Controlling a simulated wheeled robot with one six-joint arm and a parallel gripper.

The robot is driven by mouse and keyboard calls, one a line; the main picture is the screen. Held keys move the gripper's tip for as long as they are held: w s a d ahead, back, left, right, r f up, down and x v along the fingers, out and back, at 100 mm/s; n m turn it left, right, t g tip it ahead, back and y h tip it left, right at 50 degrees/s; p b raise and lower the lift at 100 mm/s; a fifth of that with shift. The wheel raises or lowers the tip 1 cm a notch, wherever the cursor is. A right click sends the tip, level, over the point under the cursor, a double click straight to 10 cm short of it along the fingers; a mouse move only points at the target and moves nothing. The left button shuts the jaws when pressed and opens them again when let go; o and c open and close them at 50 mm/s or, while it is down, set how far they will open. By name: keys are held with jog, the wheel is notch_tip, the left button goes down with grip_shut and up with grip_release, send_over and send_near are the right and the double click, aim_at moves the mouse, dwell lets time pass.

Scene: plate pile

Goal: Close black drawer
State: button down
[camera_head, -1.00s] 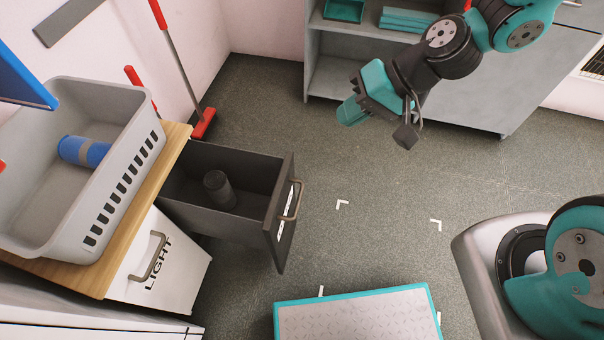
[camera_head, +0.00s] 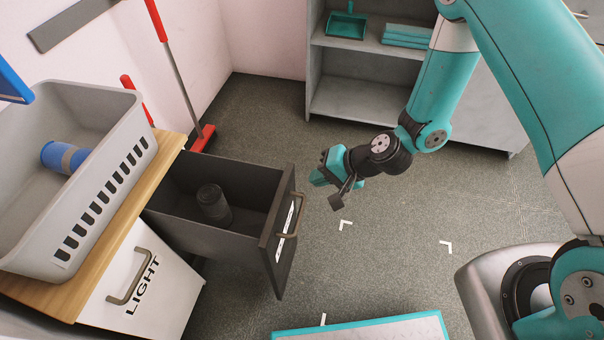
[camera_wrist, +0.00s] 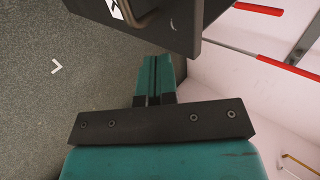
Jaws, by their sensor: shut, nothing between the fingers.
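The black drawer (camera_head: 226,238) stands pulled out from the cabinet under the wooden top, with a dark cylinder (camera_head: 213,204) upright inside it. Its front panel carries a metal handle (camera_head: 292,215) and a white label. My gripper (camera_head: 318,180) is shut and empty, just right of the drawer front's far end in the head view. In the wrist view, the shut fingers (camera_wrist: 157,65) point toward the drawer front (camera_wrist: 165,20), whose handle (camera_wrist: 140,14) shows at the top. I cannot tell whether the fingertips touch the panel.
A white drawer (camera_head: 150,285) marked LIGHT is shut beside the black one. A grey basket (camera_head: 115,195) with a blue cylinder (camera_head: 66,157) stands on the wooden top (camera_head: 95,262). A red broom (camera_head: 203,139) leans behind. Open floor lies right of the drawer.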

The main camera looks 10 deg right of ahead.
aim_at(291, 177)
jog(key=a, duration=0.1)
jog(key=w+a, duration=0.1)
jog(key=shift+a, duration=0.3)
jog(key=shift+w+a, duration=0.15)
jog(key=shift+a, duration=0.45)
